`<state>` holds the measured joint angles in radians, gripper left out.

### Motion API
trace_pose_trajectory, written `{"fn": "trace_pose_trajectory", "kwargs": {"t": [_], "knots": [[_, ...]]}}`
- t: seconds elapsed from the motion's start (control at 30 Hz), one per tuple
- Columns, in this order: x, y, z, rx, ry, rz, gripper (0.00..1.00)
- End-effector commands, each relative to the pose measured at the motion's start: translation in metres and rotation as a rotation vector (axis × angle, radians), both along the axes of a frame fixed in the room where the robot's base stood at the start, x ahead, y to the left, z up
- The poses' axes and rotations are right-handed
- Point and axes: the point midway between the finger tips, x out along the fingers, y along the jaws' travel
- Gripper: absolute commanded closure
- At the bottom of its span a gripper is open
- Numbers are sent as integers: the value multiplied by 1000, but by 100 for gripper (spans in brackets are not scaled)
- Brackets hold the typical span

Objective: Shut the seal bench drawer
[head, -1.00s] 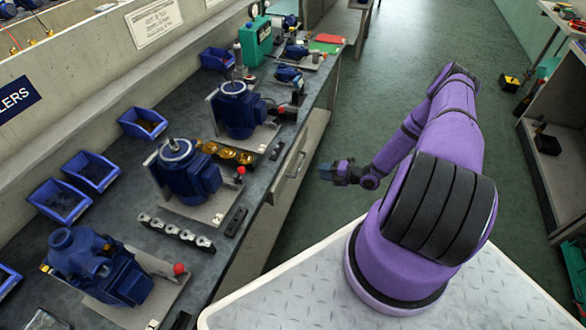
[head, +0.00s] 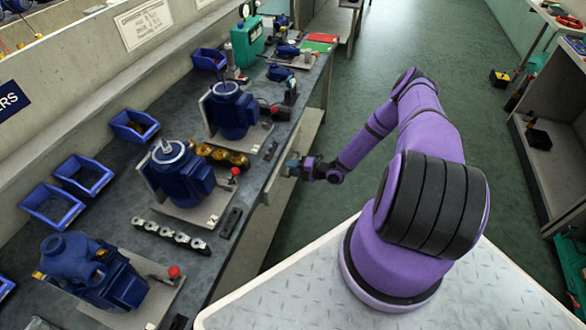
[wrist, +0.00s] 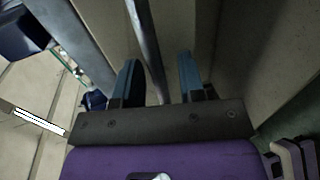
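The seal bench drawer has a beige front (head: 306,125) below the edge of the dark bench top, on its right side in the head view. How far the drawer stands out is hard to tell. My gripper (head: 291,167) is at the drawer front, covering its handle in the head view. In the wrist view my gripper (wrist: 158,82) is open, its two blue-grey fingers apart. The drawer's grey bar handle (wrist: 146,45) runs between the fingers, nearer the left one, with visible gaps to both.
The bench top (head: 252,205) carries several blue pumps (head: 180,172), blue bins (head: 84,175) and a row of brass parts (head: 222,155). An open shelf unit (head: 550,150) stands at the right.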

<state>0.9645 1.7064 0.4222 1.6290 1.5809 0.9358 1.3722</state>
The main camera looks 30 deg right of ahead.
Motion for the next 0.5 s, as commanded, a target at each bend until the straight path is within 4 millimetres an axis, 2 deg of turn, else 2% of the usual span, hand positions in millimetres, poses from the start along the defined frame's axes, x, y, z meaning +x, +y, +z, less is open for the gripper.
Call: {"fn": "trace_pose_trajectory", "kwargs": {"t": [0.13, 0.27, 0.3, 0.5], "knots": [[0, 0, 0, 0, 0, 0, 66], [0, 0, 0, 0, 0, 0, 95], [0, 0, 0, 0, 0, 0, 100], [1, 1, 0, 0, 0, 0, 100]]}}
